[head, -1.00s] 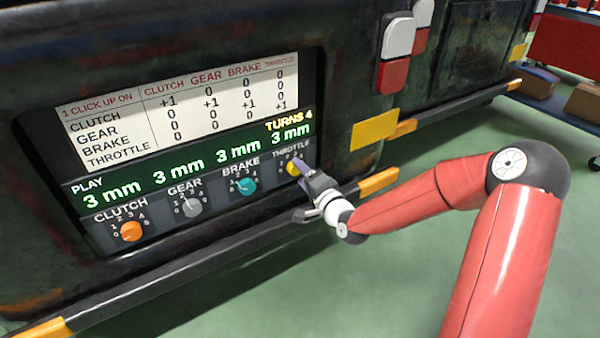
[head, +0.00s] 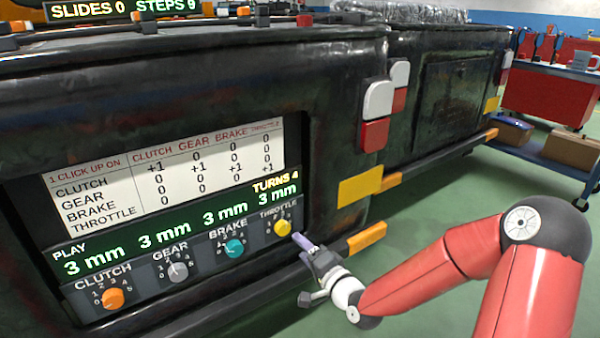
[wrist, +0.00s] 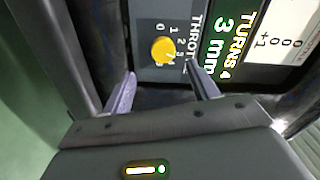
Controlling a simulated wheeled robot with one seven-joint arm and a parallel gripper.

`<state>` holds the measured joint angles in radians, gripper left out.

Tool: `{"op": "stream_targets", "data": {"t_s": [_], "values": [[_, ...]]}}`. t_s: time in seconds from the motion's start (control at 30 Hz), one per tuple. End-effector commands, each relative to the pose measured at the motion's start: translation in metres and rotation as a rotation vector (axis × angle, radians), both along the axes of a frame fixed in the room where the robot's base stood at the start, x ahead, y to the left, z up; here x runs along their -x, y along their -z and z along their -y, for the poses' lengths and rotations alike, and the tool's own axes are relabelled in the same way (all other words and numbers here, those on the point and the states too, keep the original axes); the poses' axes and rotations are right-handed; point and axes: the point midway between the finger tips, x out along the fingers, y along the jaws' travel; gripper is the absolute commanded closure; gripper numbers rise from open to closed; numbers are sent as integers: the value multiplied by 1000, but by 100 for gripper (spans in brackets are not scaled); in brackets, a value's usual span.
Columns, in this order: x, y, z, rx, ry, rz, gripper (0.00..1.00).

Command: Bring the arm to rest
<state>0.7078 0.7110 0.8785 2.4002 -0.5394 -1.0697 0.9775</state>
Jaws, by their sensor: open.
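My gripper (head: 306,247) is open and empty in the head view, just in front of and to the right of the yellow throttle knob (head: 282,228). In the wrist view my gripper (wrist: 160,92) has its two fingers apart, with the yellow throttle knob (wrist: 163,49) beyond the tips and not touching them. My red arm reaches in from the right, bent at the elbow. The panel also has an orange clutch knob (head: 113,298), a grey gear knob (head: 178,268) and a teal brake knob (head: 234,247). The green display (head: 190,232) reads 3 mm four times, with TURNS 4.
The dark vehicle body (head: 190,70) fills the left and middle. A dark ledge with an orange end block (head: 367,236) runs below the panel. A top display (head: 130,8) reads SLIDES 0, STEPS 9. A cart (head: 550,155) with boxes stands at the far right. Green floor is clear between.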

Motion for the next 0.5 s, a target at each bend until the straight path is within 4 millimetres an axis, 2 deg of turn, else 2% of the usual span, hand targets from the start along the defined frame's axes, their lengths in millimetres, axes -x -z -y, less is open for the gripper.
{"op": "stream_targets", "data": {"t_s": [0.17, 0.27, 0.37, 0.5], "values": [[8, 8, 2, 303, -25, -46, 41], [16, 9, 17, 565, -32, -91, 41], [28, 0, 41, 805, -26, -144, 41], [55, -30, 76, 1077, -7, -224, 41]]}}
